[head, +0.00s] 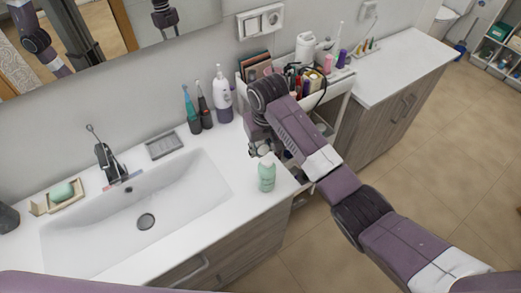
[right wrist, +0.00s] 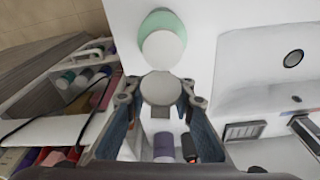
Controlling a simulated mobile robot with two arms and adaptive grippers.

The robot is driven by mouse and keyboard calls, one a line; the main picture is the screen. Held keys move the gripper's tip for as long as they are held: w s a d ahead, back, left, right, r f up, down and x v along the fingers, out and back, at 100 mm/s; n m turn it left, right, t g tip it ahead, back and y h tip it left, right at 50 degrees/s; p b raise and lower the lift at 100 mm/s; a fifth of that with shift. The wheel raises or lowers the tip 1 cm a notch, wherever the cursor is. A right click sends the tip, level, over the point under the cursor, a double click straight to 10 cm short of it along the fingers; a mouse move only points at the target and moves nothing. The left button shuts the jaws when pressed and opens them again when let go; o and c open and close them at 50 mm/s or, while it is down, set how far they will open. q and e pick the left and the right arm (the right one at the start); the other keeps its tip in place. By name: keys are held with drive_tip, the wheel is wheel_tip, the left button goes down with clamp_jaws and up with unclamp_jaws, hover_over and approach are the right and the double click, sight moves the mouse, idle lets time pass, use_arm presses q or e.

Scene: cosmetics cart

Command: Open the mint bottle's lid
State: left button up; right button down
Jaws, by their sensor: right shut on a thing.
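The mint bottle (head: 267,177) stands upright on the white counter, right of the sink, with a white top. In the right wrist view the mint bottle (right wrist: 162,20) is seen from above, its white round top facing the camera. A pale round lid (right wrist: 160,89) lies beside that top and meets its edge. My right gripper (head: 264,150) is just above the bottle. In the right wrist view its fingertips (right wrist: 159,91) are shut on the lid from both sides. My left gripper is not in view.
The sink (head: 135,215) is left of the bottle. A purple-and-white pump bottle (head: 222,95) and two electric toothbrushes (head: 198,112) stand behind. A white cart (head: 335,92) full of cosmetics is at the back right. The counter's front edge is close to the bottle.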

sight(263, 146)
drive_tip(key=shift+s+f, duration=0.15)
drive_tip(key=shift+f, duration=0.05)
drive_tip(key=c, duration=1.6)
unclamp_jaws()
drive_tip(key=shift+r, duration=0.1)
drive_tip(key=shift+r, duration=0.1)
drive_tip(key=shift+r, duration=0.3)
drive_tip(key=r, duration=0.3)
drive_tip(key=s+r, duration=0.1)
drive_tip(key=r, duration=0.3)
drive_tip(key=d+r, duration=0.1)
drive_tip(key=r, duration=0.3)
drive_tip(key=shift+s, duration=0.15)
drive_tip(key=shift+a, duration=0.1)
